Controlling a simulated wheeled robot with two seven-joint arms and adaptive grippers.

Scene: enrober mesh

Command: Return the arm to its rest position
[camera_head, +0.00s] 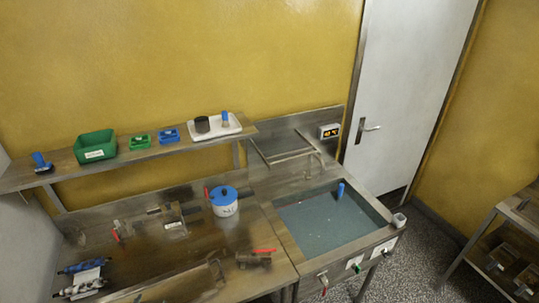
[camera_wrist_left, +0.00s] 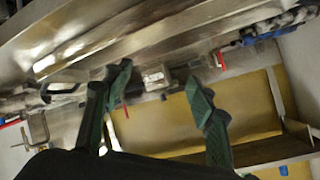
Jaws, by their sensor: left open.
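My left gripper (camera_wrist_left: 160,82) shows only in the left wrist view. Its two dark green fingers are spread wide apart with nothing between them. Behind them lie the steel bench with its fittings and the yellow wall, blurred and turned. A small pale block (camera_wrist_left: 156,77) shows beyond the gap between the fingertips; I cannot tell its distance. Neither arm shows in the head view, and my right gripper is in no view.
A basin (camera_head: 325,222) is at right. The wall shelf (camera_head: 70,172) holds a green bin (camera_head: 95,147) and a white tray (camera_head: 214,127).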

